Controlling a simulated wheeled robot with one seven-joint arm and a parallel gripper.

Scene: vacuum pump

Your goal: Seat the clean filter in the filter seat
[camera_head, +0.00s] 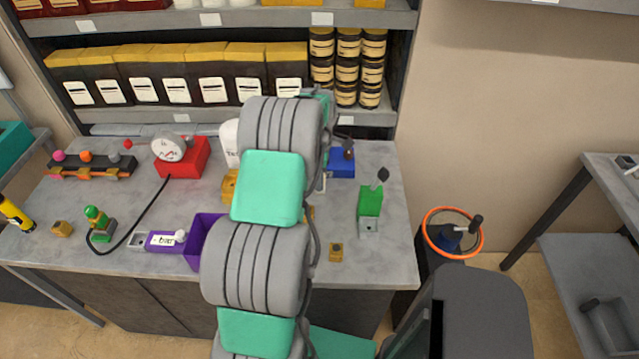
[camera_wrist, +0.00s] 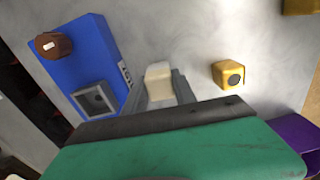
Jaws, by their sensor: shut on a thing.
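In the wrist view my gripper (camera_wrist: 162,84) is shut on a small cream-white block (camera_wrist: 158,79), which looks like the clean filter. The block shows between the two grey fingers, above the grey table. Left of the fingers is a blue housing (camera_wrist: 82,62) with a grey square socket (camera_wrist: 94,99), which may be the filter seat, and a brown round knob (camera_wrist: 53,45). The block is beside the socket, not in it. In the head view the blue housing (camera_head: 342,165) is partly hidden behind my arm; the gripper and filter are hidden there.
A yellow block with a dark hole (camera_wrist: 228,75) lies right of the fingers. A purple bin (camera_head: 203,238), red gauge box (camera_head: 186,158) and green device (camera_head: 369,208) stand on the worktable (camera_head: 392,262). The table between the blue housing and yellow block is mostly clear.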

